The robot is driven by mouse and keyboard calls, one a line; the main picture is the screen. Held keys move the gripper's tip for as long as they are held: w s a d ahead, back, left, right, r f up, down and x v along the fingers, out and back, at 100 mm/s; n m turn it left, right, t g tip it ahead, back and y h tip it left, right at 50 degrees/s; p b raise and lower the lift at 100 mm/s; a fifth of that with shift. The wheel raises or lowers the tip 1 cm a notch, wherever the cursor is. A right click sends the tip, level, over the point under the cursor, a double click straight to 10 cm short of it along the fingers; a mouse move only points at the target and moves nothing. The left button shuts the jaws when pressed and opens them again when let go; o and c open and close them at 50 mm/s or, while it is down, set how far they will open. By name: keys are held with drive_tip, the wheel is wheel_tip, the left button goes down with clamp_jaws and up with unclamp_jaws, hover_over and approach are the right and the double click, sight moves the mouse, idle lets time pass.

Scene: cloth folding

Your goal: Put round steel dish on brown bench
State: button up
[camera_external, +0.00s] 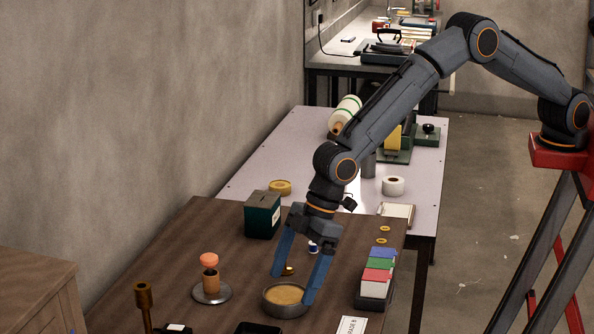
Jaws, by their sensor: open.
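The round steel dish (286,309) is at the front middle of the brown wooden bench (190,240), upright, with a tan surface inside. It appears to rest on the bench top. My gripper (292,288) points down over the dish with its two blue fingers spread open. The right fingertip overlaps the dish's right rim in the picture. The left fingertip shows just behind the far left rim. I cannot tell whether either finger touches the dish.
A dark green box (262,216), an orange-topped stand (210,285) and a card box (375,284) stand around the dish. A small brass item (288,270) lies behind it. A pale table (290,150) adjoins behind. The bench's left back is clear.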

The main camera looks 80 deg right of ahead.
drive_tip(key=b+v, duration=0.1)
drive_tip(key=v, duration=0.7)
drive_tip(key=shift+r+b, duration=0.3)
drive_tip(key=shift+d, duration=0.1)
drive_tip(key=shift+d, duration=0.1)
drive_tip(key=s+d+r+m+h, duration=0.1)
drive_tip(key=d+m, duration=0.1)
drive_tip(key=d, duration=1.2)
drive_tip(key=s+d+r+m+h, duration=0.1)
drive_tip(key=s+d+m, duration=0.1)
drive_tip(key=d, duration=1.2)
drive_tip(key=s+d+f+m+g, duration=0.1)
drive_tip(key=s+d+m, duration=0.1)
drive_tip(key=s+d, duration=0.9)
drive_tip(key=s+d+f+m+g+h, duration=0.1)
drive_tip(key=s+d+m, duration=0.2)
drive_tip(key=s+d, duration=0.8)
drive_tip(key=shift+s+d+f, duration=0.2)
drive_tip(key=shift+d+f, duration=0.1)
drive_tip(key=shift+d, duration=0.45)
